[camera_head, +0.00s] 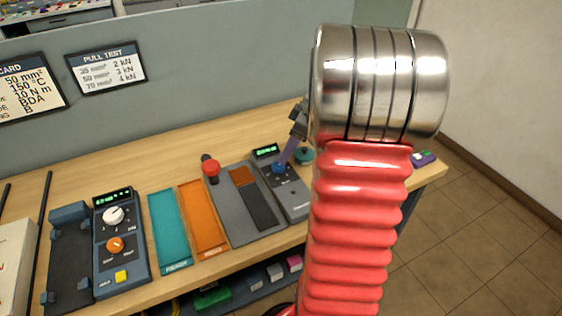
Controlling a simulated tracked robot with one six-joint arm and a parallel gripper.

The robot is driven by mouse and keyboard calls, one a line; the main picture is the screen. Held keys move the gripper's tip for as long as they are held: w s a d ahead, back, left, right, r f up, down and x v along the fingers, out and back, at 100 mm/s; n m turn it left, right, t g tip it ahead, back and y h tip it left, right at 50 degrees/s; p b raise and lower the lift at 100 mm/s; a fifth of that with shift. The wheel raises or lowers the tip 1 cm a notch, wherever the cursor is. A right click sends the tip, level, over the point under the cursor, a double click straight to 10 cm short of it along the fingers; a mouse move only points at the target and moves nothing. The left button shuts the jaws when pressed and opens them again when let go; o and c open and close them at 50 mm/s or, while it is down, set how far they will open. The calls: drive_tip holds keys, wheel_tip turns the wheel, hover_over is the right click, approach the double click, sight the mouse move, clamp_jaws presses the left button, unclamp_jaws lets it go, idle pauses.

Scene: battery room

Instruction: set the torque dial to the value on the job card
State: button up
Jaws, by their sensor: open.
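The job card (30,90) hangs on the wall panel at the left, cut by the picture's edge; its lines read 50 mm², 150 °C, 10 N m, BDA and B. A grey unit (294,200) on the bench has a small green display (266,150), too small to read, and a blue dial (279,168). I take this to be the torque dial, though its label is unreadable. My gripper (285,158) is open, with its fingers at or just above the blue dial. I cannot tell whether they touch it. My red arm hides part of the gripper and the bench to the right.
A dark unit (122,262) at the left has white and orange knobs and a yellow button. Teal (168,230) and orange (203,218) trays and a grey stand with a red knob (211,170) lie between. A pull test card (106,68) hangs on the wall.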

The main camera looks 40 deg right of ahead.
sight(279, 165)
drive_tip(key=x, duration=0.7)
drive_tip(key=shift+c, duration=0.5)
drive_tip(key=c, duration=0.9)
